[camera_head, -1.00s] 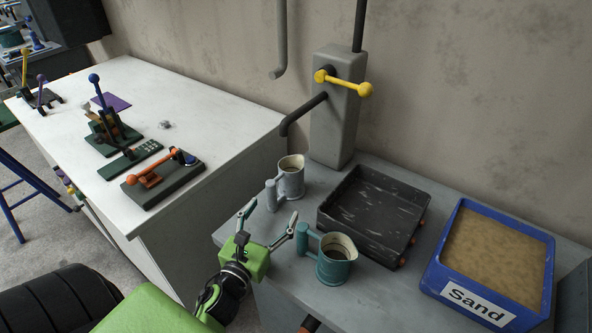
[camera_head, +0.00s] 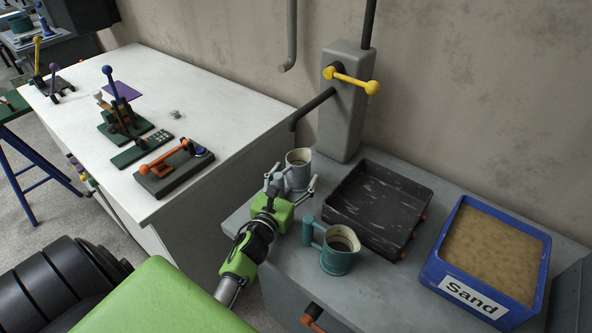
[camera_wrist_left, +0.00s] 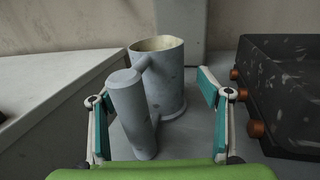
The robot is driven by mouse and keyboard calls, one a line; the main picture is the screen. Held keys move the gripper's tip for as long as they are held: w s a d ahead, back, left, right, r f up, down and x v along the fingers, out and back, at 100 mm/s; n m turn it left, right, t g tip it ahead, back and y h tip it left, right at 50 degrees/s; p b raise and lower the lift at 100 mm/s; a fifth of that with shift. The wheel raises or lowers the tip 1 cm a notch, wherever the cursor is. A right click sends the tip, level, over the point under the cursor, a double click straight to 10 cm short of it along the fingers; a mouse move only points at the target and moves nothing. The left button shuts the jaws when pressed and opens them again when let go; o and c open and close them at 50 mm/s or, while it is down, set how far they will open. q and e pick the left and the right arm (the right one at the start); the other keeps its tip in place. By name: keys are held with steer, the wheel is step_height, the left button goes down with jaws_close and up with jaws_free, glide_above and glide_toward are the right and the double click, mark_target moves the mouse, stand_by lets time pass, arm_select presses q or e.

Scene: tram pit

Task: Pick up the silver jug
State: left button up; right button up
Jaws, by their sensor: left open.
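The silver jug (camera_head: 299,166) stands upright on the grey bench beside the tap column. In the left wrist view the jug (camera_wrist_left: 168,88) has its thick handle (camera_wrist_left: 131,112) toward me. My left gripper (camera_head: 291,184) is open at the jug, and its fingers (camera_wrist_left: 157,105) show on either side of the handle with gaps between. The gripper partly hides the jug's lower part and handle in the head view. My right gripper is not in view.
A teal jug (camera_head: 338,258) stands close to the right of my left gripper. A black tray (camera_head: 345,225) and a blue sand box (camera_head: 437,272) are further right. The grey tap column (camera_head: 341,120) with a yellow handle (camera_head: 351,80) rises behind. A white table (camera_head: 235,140) is left.

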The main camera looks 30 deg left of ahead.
arm_select(q)
steer(key=shift+w+a, duration=0.15)
steer(key=shift+w, duration=0.65)
steer(key=shift+w+a, duration=0.15)
steer(key=shift+w, duration=0.6)
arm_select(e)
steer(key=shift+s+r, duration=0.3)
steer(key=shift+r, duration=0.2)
arm_select(q)
steer(key=c, duration=1.4)
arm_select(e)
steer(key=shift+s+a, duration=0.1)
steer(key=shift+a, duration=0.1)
arm_select(q)
steer(key=shift+r, duration=0.2)
